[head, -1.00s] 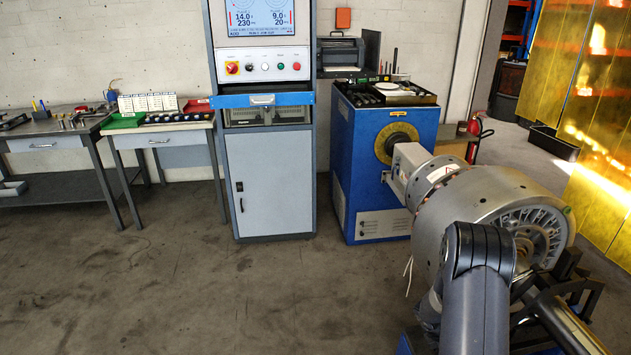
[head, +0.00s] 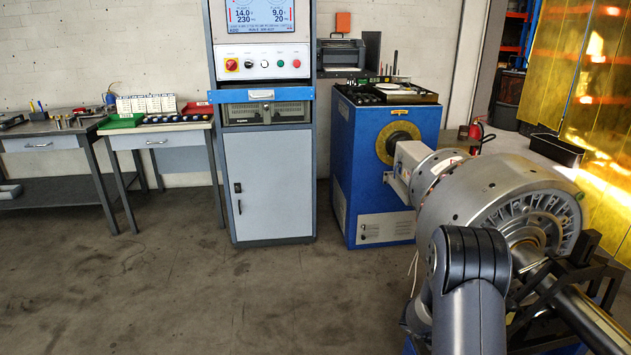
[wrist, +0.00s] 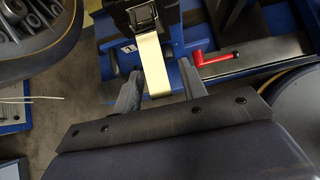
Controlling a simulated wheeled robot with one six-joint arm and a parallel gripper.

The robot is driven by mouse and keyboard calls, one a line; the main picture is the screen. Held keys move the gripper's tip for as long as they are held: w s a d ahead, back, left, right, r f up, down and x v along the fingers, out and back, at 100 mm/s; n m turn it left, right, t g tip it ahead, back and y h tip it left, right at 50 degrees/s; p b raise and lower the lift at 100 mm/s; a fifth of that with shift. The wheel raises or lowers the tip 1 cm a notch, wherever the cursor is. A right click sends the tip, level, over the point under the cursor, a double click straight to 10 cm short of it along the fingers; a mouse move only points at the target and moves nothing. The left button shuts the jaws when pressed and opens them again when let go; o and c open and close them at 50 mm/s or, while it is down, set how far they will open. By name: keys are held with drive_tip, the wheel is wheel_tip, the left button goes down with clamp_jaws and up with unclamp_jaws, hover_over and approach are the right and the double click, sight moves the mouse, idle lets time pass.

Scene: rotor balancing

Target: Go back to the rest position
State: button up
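My gripper (wrist: 161,84) shows in the wrist view with its two grey fingers apart. A pale yellow strip (wrist: 152,66) shows between the fingers, with gaps at its sides, so I see no grip on it. In the head view my arm reaches in at the lower right, in front of the large grey rotor (head: 494,205). My gripper is hidden in that view. The rotor sits on the shaft line of the blue balancing machine (head: 366,190).
A dark support (head: 580,270) stands at the rotor's right end. A red handle (wrist: 215,62) and blue frame lie beyond my fingers. A grey cabinet (head: 272,185) and workbench (head: 160,138) stand at the back. The floor (head: 200,290) at left is clear.

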drive_tip(key=f+h+b, duration=0.1)
drive_tip(key=h+b, duration=0.1)
drive_tip(key=b, duration=0.2)
drive_tip(key=f+h+b, duration=0.1)
drive_tip(key=h+b, duration=0.1)
drive_tip(key=b, duration=0.3)
drive_tip(key=shift+d+f+t, duration=0.3)
drive_tip(key=shift+d+f, duration=0.05)
drive_tip(key=shift+d, duration=0.05)
drive_tip(key=shift+r, duration=0.1)
